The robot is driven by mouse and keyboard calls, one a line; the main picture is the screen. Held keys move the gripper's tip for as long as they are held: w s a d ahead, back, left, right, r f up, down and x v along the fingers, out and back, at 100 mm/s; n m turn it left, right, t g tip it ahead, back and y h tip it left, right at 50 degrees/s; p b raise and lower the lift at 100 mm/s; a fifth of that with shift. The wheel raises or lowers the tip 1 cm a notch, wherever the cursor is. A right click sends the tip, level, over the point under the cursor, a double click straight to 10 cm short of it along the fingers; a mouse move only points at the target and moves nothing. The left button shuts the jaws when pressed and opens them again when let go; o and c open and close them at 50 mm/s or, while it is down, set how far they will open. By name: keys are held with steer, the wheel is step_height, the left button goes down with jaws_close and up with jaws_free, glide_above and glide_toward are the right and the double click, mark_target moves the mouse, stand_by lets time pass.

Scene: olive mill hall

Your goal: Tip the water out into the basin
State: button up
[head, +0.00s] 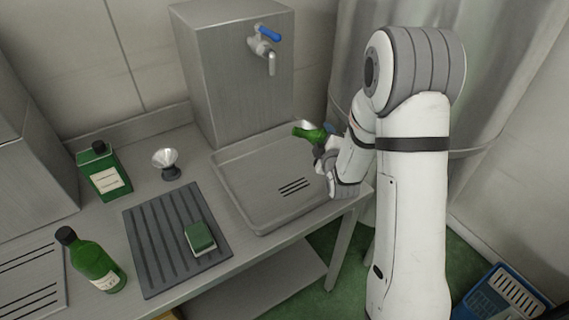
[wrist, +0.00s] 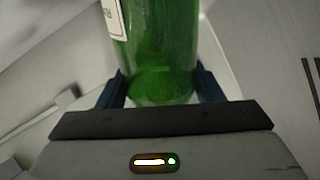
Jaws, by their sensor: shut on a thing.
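My gripper (head: 325,150) is shut on a green glass bottle (head: 311,134) above the far right part of the basin (head: 236,172). In the head view the bottle lies tilted close to level, partly hidden by my gripper. In the wrist view the bottle (wrist: 160,45) stands between the two dark fingers of my gripper (wrist: 160,90), with a pale label at its upper left. The glass is see-through there, but I cannot tell how much water is in it. No stream of water shows. The basin is a shallow metal tray with drain slots.
A tap (head: 265,50) with a blue handle juts from a metal block behind the basin. Left of the basin are a ribbed mat (head: 160,248), a sponge (head: 200,238), a metal funnel (head: 167,163), a green tin (head: 104,172) and another green bottle (head: 92,262).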

steer(key=shift+f, duration=0.4)
steer(key=shift+f+n+b, duration=0.15)
steer(key=shift+n+b, duration=0.15)
steer(key=shift+b, duration=0.05)
steer(key=shift+a+f+n+h+b, duration=0.3)
steer(key=shift+a+f+n+b, duration=0.25)
steer(key=shift+b, duration=0.85)
steer(key=shift+d+f+n+h+b, duration=0.1)
steer(key=shift+f+n+h+b, duration=0.2)
steer(key=shift+f+n+b, duration=0.9)
steer(key=shift+r+n+h+b, duration=0.25)
steer(key=shift+r+h+b, duration=0.05)
steer(key=shift+b, duration=0.95)
stand_by(1.0)
